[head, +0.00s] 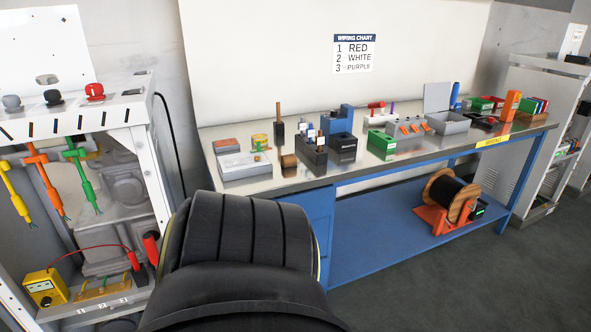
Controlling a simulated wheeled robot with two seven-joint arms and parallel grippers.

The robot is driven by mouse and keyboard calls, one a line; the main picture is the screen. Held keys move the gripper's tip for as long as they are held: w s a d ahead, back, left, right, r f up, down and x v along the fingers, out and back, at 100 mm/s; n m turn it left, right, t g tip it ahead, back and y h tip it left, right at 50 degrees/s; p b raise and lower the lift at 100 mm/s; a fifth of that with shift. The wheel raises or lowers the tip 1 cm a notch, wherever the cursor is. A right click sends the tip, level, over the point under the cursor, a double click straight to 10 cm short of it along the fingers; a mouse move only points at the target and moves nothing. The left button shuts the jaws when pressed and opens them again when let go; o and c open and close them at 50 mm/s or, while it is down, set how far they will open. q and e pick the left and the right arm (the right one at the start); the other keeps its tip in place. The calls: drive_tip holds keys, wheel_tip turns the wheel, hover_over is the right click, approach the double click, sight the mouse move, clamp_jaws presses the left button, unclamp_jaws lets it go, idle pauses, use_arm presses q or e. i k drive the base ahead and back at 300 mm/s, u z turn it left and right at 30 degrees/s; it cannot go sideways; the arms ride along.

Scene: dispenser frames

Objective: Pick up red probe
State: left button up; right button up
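A yellow meter (43,287) stands on the lower shelf of the white cabinet at the left. A thin red lead (95,248) arcs from it to the right and ends at a slim red probe (133,261) with a dark lower end. The probe is upright or slightly tilted by the grey machinery. A thicker red handle-like piece (151,247) is just right of it; what it belongs to I cannot tell. A large black ribbed arm link of mine fills the bottom middle, close to that piece. Neither gripper is in view.
Yellow, orange and green (83,180) hanging tools are above the probe, under the cabinet's top. The cabinet post (150,170) stands right of the shelf opening. A blue workbench (400,225) holds boxes and tools. A cable spool (452,197) sits on its lower shelf.

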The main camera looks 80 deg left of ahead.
sight(132, 256)
drive_tip(key=u, duration=2.05)
